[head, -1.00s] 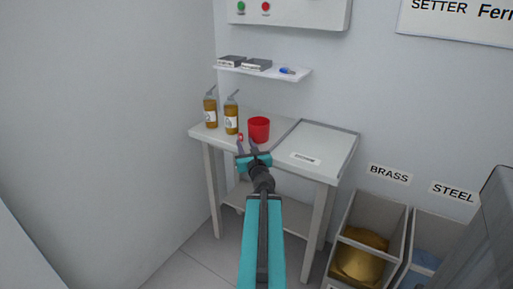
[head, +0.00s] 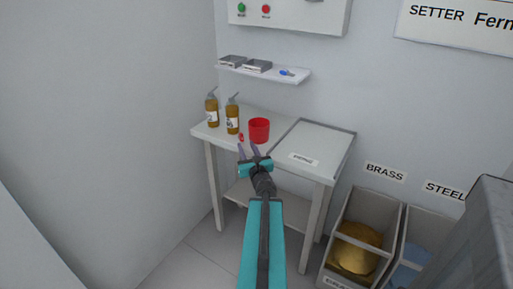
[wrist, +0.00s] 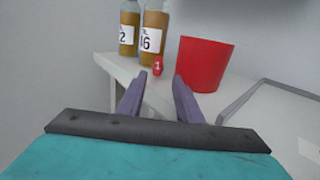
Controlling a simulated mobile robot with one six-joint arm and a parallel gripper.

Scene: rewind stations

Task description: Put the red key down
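The red key (head: 241,137) is on the small table (head: 265,149), near the front edge, in front of the right bottle and left of the red cup (head: 259,130). In the wrist view the red key (wrist: 158,66) shows as a small red tag marked 1, beyond my fingertips and apart from them. My gripper (head: 247,147) is open, with nothing between its fingers, just off the table's front edge. In the wrist view the two fingers of my gripper (wrist: 157,90) are spread on either side of the line to the key.
Two brown bottles (head: 212,111) (head: 232,117) stand behind the key. A grey-framed tray area (head: 314,141) takes up the table's right side. A shelf (head: 300,78) above holds small boxes and a blue item. Brass and steel bins (head: 340,232) stand at right.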

